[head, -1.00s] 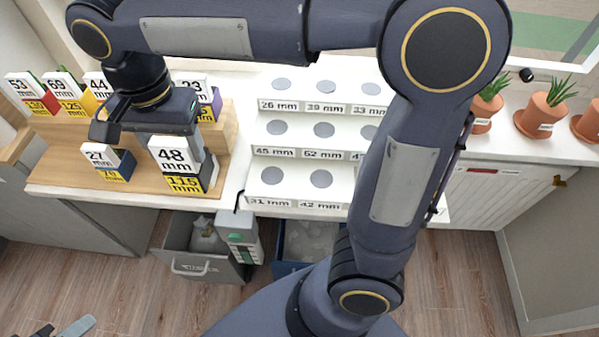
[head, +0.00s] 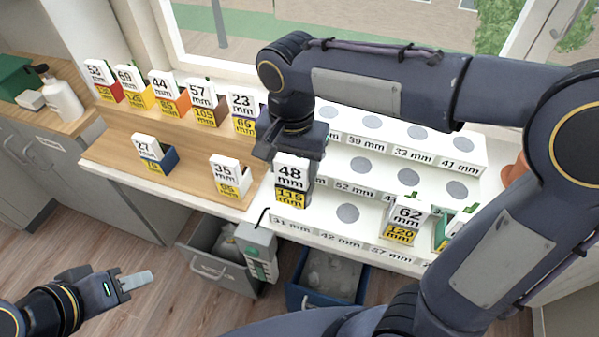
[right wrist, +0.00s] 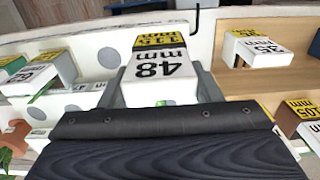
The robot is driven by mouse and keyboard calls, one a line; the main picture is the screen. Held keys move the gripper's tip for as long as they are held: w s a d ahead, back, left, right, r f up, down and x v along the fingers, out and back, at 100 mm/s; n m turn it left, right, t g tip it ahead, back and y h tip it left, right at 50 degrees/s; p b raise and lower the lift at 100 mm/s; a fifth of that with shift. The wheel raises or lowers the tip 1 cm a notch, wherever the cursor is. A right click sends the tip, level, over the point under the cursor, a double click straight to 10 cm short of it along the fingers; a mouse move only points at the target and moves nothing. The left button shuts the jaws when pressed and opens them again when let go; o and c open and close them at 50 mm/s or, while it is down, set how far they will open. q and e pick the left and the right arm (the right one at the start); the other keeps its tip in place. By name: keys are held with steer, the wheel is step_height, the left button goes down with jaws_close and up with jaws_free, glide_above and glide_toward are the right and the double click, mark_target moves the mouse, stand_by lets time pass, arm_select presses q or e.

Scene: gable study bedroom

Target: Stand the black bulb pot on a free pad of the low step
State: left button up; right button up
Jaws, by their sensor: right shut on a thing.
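The black bulb pot (head: 291,184), with a card reading 48 mm and 115 mm, is held by my right gripper (head: 293,153). It is upright in front of the left end of the white stepped stand (head: 316,223); I cannot tell whether it touches. In the right wrist view the pot's card (right wrist: 160,68) shows between both fingers. The low step has a free grey pad (head: 347,213) above the 42 mm label. The pad by the 31 mm label is hidden behind the pot. My left gripper (head: 130,284) is low at left, over the floor, its opening unclear.
A pot marked 62 mm (head: 404,222) and a green pot (head: 447,232) occupy the low step's right part. Grey pads (head: 362,165) on the step above look free. Several carded pots, including 35 mm (head: 227,178), stand on the wooden board (head: 190,180) at left.

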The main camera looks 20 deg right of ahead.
steer(key=f, duration=0.1)
steer(key=w+d+f, duration=0.1)
steer(key=w+f, duration=0.1)
steer(key=shift+w+d+f, duration=0.1)
steer(key=shift+d, duration=0.15)
steer(key=shift+w+f, duration=0.15)
steer(key=shift+f, duration=1.5)
steer(key=shift+f, duration=0.1)
steer(key=shift+f, duration=0.15)
steer(key=o, duration=1.6)
steer(key=shift+o, duration=0.2)
